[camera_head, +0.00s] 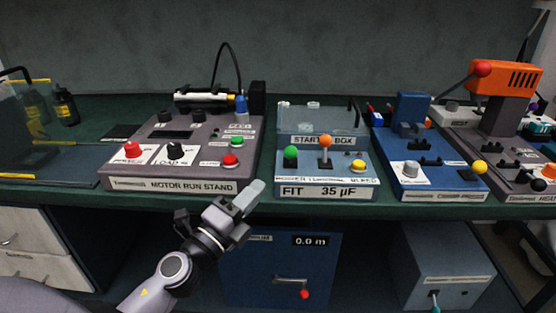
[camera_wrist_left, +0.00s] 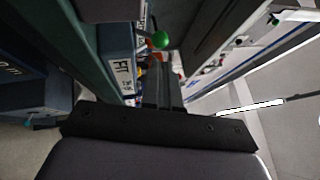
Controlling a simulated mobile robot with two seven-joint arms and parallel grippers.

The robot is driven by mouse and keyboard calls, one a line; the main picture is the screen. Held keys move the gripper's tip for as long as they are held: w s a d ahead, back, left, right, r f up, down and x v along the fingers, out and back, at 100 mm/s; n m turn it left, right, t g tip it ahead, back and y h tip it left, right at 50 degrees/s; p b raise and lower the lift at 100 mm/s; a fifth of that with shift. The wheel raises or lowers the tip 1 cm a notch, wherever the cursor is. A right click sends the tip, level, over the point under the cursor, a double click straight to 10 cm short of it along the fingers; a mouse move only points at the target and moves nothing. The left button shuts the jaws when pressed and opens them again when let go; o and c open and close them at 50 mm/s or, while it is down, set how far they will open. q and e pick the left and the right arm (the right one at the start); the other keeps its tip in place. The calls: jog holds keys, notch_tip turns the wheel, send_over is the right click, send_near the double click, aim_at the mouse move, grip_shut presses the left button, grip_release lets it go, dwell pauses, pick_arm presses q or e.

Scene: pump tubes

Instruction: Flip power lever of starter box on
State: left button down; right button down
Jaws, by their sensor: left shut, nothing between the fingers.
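The starter box (camera_head: 325,184) is a blue-grey box on the green bench, with a white "FIT 35 µF" label on its front. A lever with an orange ball (camera_head: 325,141) stands upright at its middle. A green knob (camera_head: 290,153) is on its left and a yellow knob (camera_head: 358,166) on its right. My left gripper (camera_head: 254,190) is shut and empty, in front of the bench edge, left of and apart from the box. In the left wrist view, the shut fingers (camera_wrist_left: 162,82) show beside the box's label (camera_wrist_left: 122,75) and the green knob (camera_wrist_left: 160,40). My right gripper is out of view.
The motor run stand (camera_head: 190,155) is left of the box, and a blue crimping-type fixture (camera_head: 430,178) is right of it. A clear-walled tray (camera_head: 317,118) stands behind the box. Below the bench are a blue cabinet (camera_head: 262,275) and a grey-blue box (camera_head: 440,262).

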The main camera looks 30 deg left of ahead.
aim_at(286, 157)
pick_arm(q)
jog(key=p+x, duration=0.2)
jog(key=x, duration=0.5)
jog(key=shift+r, duration=0.1)
jog(key=shift+w+d, duration=0.15)
jog(key=shift+w, duration=0.45)
